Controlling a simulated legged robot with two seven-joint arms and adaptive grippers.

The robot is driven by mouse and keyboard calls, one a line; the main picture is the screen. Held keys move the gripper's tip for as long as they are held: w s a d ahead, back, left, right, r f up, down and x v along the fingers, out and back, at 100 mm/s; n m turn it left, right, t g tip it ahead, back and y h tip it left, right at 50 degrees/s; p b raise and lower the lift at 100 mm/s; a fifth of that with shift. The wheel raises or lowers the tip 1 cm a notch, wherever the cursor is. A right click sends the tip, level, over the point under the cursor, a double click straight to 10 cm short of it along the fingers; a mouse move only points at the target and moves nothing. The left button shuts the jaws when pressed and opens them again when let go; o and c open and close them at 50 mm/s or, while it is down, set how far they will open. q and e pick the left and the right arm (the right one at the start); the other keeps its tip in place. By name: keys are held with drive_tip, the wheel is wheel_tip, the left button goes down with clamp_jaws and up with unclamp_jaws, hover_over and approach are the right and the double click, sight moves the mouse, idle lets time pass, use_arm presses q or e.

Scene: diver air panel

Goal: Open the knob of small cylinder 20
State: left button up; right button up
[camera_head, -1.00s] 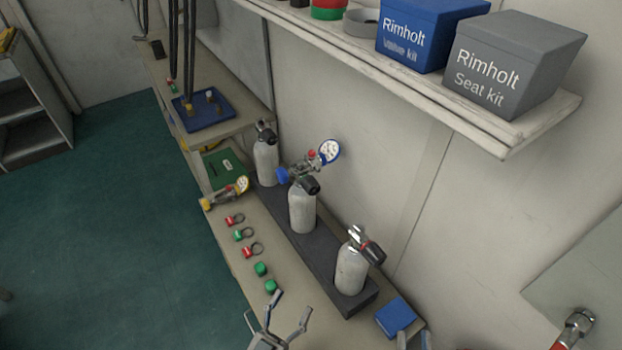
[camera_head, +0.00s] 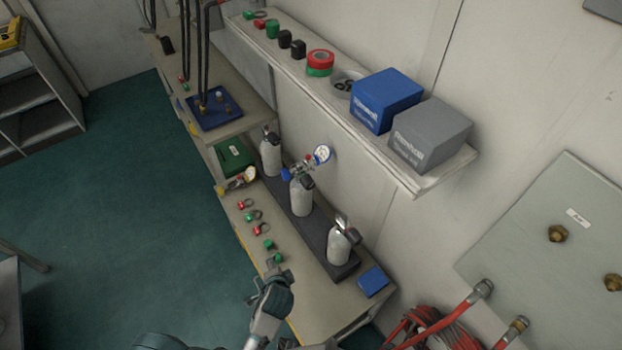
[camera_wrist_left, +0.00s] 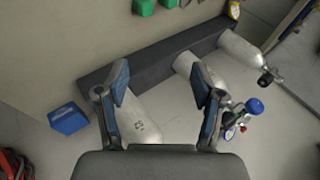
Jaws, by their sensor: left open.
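Three small grey cylinders stand on a dark base on the bench: the near one (camera_head: 338,247), the middle one (camera_head: 302,196) and the far one (camera_head: 271,157). Their printed marks are too small to read surely. The near one has a black knob (camera_head: 352,236) at its valve. The middle one carries a gauge (camera_head: 322,154) and a blue knob (camera_head: 287,174). My left gripper (camera_head: 268,276) is beside the bench's front edge. In the left wrist view its open fingers (camera_wrist_left: 160,84) frame the near cylinder (camera_wrist_left: 140,122), touching nothing visibly; the palm hides that cylinder's valve.
A blue box (camera_head: 373,282) lies at the bench's near end. Red and green caps (camera_head: 262,229) line the front edge. A shelf (camera_head: 425,185) with boxes overhangs behind. Red hoses (camera_head: 435,325) hang at lower right.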

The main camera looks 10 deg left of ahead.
use_arm(q)
drive_tip(key=w+d+r+m+t+y, duration=0.2)
drive_tip(key=w+d+r+m+t, duration=0.1)
drive_tip(key=w+d+r+m, duration=0.25)
drive_tip(key=m+t, duration=0.4)
drive_tip(key=m, duration=0.2)
approach(311, 187)
drive_tip(key=x, duration=0.9)
drive_tip(key=shift+w+f, duration=0.1)
drive_tip(key=shift+w, duration=0.5)
drive_tip(key=shift+w+a+f, duration=0.1)
drive_tip(key=shift+a, duration=0.4)
drive_tip(key=c, duration=0.9)
drive_tip(key=shift+c, duration=1.2)
drive_tip(key=shift+d, duration=0.2)
use_arm(e)
drive_tip(key=s+d+f+g, duration=0.1)
drive_tip(key=s+d+f, duration=0.2)
drive_tip(key=s+f, duration=1.4)
drive_tip(key=shift+s+f+g, duration=0.3)
drive_tip(key=shift+s, duration=0.6)
